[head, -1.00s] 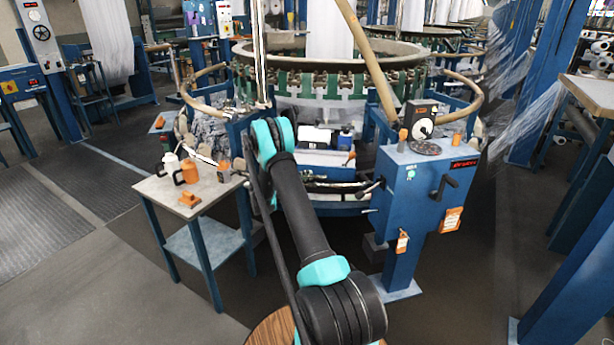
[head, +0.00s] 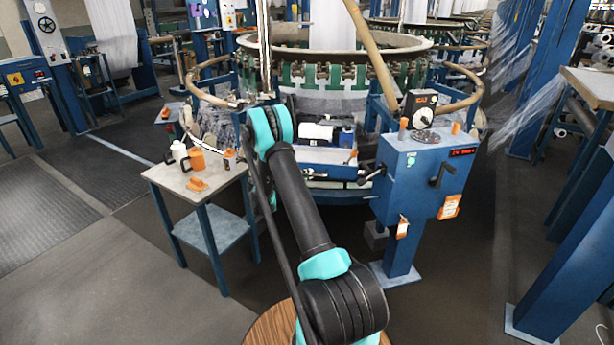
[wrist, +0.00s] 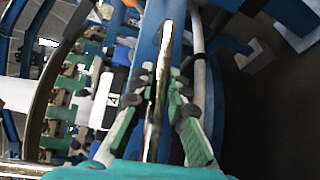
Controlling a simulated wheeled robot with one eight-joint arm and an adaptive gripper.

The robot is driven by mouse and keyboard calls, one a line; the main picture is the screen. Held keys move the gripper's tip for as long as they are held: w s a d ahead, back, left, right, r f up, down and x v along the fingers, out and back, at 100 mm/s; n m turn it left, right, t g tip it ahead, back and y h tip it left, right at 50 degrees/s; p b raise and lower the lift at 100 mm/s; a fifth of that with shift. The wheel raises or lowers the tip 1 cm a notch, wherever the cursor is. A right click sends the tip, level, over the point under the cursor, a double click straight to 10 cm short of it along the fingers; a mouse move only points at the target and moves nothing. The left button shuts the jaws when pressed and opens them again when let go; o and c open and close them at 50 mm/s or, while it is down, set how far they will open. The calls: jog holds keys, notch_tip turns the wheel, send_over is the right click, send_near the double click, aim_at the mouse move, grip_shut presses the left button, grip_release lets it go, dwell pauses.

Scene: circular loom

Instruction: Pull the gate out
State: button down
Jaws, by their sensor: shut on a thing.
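In the wrist view, my gripper (wrist: 160,88) is closed with its two green-padded fingers on either side of a shiny metal bar (wrist: 166,50). The bar runs lengthwise between the fingers, in front of a blue frame part. I cannot tell from its shape whether this bar is part of the gate. In the head view, my arm reaches forward to the front of the circular loom (head: 340,55), and the gripper and what it holds are hidden behind the arm.
A small side table (head: 205,178) with an orange mug (head: 197,160) stands left of my arm. A blue control box (head: 420,175) on a post stands close on the right. An open blue tray (head: 328,155) is at the loom's front. The floor (head: 130,270) at front left is clear.

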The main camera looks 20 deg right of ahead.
jog(key=c, duration=1.5)
grip_release()
jog(key=shift+s+a, duration=0.1)
jog(key=shift+s, duration=0.05)
jog(key=v, duration=1.2)
